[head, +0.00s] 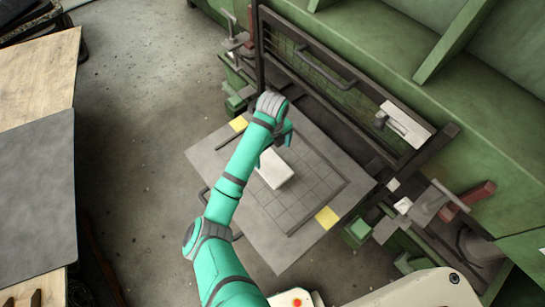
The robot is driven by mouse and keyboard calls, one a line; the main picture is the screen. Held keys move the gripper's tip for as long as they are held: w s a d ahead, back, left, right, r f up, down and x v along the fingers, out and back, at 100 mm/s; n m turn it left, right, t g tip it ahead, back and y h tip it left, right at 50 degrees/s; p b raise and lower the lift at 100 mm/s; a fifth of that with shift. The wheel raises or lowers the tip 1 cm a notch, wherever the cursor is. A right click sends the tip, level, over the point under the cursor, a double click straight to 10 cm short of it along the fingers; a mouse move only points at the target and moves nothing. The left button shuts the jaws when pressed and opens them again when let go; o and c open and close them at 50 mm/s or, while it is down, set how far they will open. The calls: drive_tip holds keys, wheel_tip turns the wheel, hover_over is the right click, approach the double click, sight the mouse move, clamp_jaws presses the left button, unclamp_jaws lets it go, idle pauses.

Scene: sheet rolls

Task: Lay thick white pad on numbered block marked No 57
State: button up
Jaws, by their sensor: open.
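A thick white pad (277,172) lies on the gridded area of a grey plate, partly covered by my gripper. My gripper (273,150) is over the upper end of the pad, with its jaws open. I cannot tell from this view whether the fingers touch the pad or stand above it. No number is readable anywhere, so I cannot pick out the block marked No 57, nor tell whether it is under the pad.
The grey plate (268,243) has a raised dark border and yellow patches (327,217) at two corners. A dark barred frame (330,92) stands along its far side, against green machinery (400,60). A wooden table (38,85) with a grey sheet (38,190) is at left.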

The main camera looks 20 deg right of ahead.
drive_tip(key=s+d+r+n+t+h, duration=0.1)
drive_tip(key=s+d+n+t+h, duration=0.25)
drive_tip(key=d+n, duration=0.45)
drive_tip(key=s+d+n+t+h, duration=0.2)
drive_tip(key=s+d+n+h, duration=0.25)
drive_tip(key=d, duration=0.45)
drive_tip(key=s+a+n+t+y, duration=0.2)
drive_tip(key=s+a+n+t, duration=0.2)
drive_tip(key=s+a+n, duration=0.5)
drive_tip(key=s+a+n+t+y, duration=0.3)
drive_tip(key=s+a+n, duration=0.3)
drive_tip(key=a, duration=0.5)
drive_tip(key=s+a+r+n+t+y, duration=0.3)
drive_tip(key=s+a+r, duration=0.7)
drive_tip(key=a, duration=0.4)
drive_tip(key=shift+s+r+n, duration=0.3)
drive_tip(key=shift+s+n, duration=0.45)
drive_tip(key=shift+s, duration=0.15)
